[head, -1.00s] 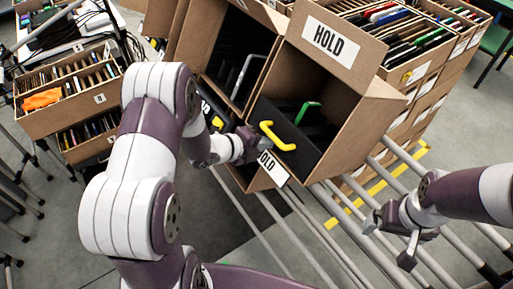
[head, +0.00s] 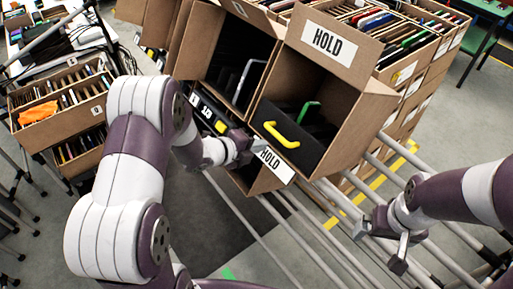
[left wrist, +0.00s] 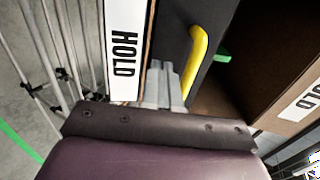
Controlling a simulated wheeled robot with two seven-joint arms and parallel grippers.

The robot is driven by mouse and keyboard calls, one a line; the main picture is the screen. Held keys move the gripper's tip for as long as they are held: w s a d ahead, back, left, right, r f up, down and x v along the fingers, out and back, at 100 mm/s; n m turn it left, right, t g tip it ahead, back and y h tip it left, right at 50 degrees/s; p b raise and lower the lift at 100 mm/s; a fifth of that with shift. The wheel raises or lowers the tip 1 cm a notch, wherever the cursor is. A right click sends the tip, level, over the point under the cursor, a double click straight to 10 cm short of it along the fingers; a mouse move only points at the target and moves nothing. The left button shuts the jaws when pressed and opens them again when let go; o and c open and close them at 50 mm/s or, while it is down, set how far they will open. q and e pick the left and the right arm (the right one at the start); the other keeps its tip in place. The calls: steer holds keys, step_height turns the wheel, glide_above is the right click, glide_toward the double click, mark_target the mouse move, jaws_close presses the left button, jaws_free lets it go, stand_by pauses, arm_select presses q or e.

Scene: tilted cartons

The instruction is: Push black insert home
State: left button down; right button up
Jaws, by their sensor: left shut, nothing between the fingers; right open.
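The black insert (head: 290,142) with a yellow handle (head: 281,136) sits at the mouth of a tilted cardboard carton (head: 358,105) marked HOLD. My left gripper (head: 243,150) is shut and empty, at the lower left edge of the insert's front, just above the lower HOLD label (head: 276,166). In the left wrist view the closed fingertips (left wrist: 165,72) lie against or just in front of the black insert (left wrist: 178,35), left of the yellow handle (left wrist: 197,55); contact is unclear. My right gripper (head: 380,247) is open and empty, over the rails at lower right.
A neighbouring open carton (head: 232,65) stands left of the insert's carton. Roller rails (head: 330,235) run below. Cartons of files (head: 410,40) stand behind at right, and more file boxes (head: 62,105) at far left.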

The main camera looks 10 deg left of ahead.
arm_select(q)
steer(key=b+v, duration=0.2)
steer(key=v, duration=0.7)
steer(key=s+a+f+n+g+y+b, duration=0.1)
steer(key=s+a+f+n+g+y, duration=0.25)
steer(key=n, duration=0.55)
steer(key=s+a+f+n+g+y+b, duration=0.1)
steer(key=s+a+f+n+y, duration=0.1)
steer(key=a+f+n+y, duration=0.45)
steer(key=s+d+r+n+g+h+b, duration=0.1)
steer(key=s+d+n+g+h+b, duration=0.1)
steer(key=s+d+n, duration=0.6)
steer(key=d+n+g+b, duration=0.1)
steer(key=d+n+g, duration=0.1)
steer(key=shift+s+d+r, duration=0.25)
steer(key=shift+d+r, duration=0.1)
arm_select(e)
step_height(320, 180, down, 8)
steer(key=shift+w+d, duration=0.2)
steer(key=shift+w, duration=0.2)
steer(key=shift+a, duration=0.1)
arm_select(q)
steer(key=shift+d, duration=0.1)
arm_select(e)
steer(key=shift+s, duration=0.1)
